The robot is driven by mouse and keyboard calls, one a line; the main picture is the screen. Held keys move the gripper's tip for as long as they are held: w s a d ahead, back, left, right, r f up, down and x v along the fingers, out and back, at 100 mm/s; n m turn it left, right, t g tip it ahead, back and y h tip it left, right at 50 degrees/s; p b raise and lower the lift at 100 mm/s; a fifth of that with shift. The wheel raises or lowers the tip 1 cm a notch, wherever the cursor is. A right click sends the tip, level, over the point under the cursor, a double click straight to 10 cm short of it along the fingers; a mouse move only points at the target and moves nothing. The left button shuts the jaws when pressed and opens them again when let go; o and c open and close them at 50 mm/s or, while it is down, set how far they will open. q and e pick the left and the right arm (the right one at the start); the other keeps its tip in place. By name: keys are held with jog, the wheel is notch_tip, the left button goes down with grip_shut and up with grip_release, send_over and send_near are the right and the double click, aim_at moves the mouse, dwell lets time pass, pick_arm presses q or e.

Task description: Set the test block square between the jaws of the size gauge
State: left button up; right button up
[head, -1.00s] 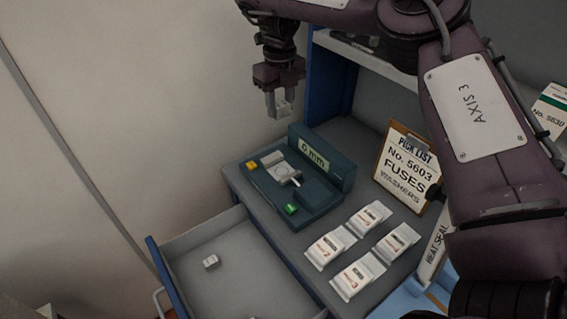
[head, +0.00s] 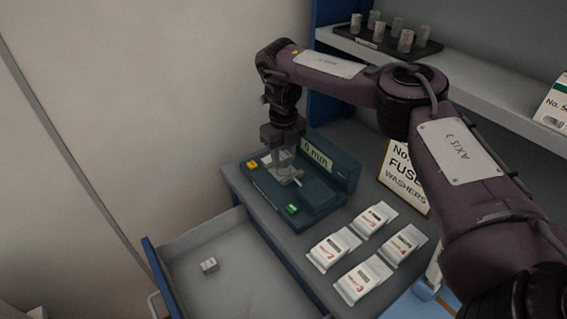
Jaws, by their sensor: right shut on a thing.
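The size gauge (head: 335,175) is a dark teal unit on the counter, with a display that seems to read 0 mm. It has a yellow button, a green button and pale metal jaws. My right gripper (head: 286,172) points down at the jaws and hides much of them. It is shut on a small pale block, apparently the test block, mostly hidden by the fingers. I cannot tell whether the block touches the gauge or sits square. My left gripper is out of view.
An open drawer (head: 190,290) at lower left holds another small pale block (head: 209,265). Several white packets (head: 335,248) lie right of the gauge.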

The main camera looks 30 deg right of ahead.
aim_at(283, 155)
jog(key=shift+w+f, duration=0.1)
jog(key=shift+f, duration=1.2)
jog(key=shift+f, duration=0.1)
jog(key=o, duration=1.2)
jog(key=shift+r, duration=0.35)
notch_tip(283, 155, up, 12)
jog(key=shift+f+p, duration=0.2)
jog(key=shift+p, duration=0.55)
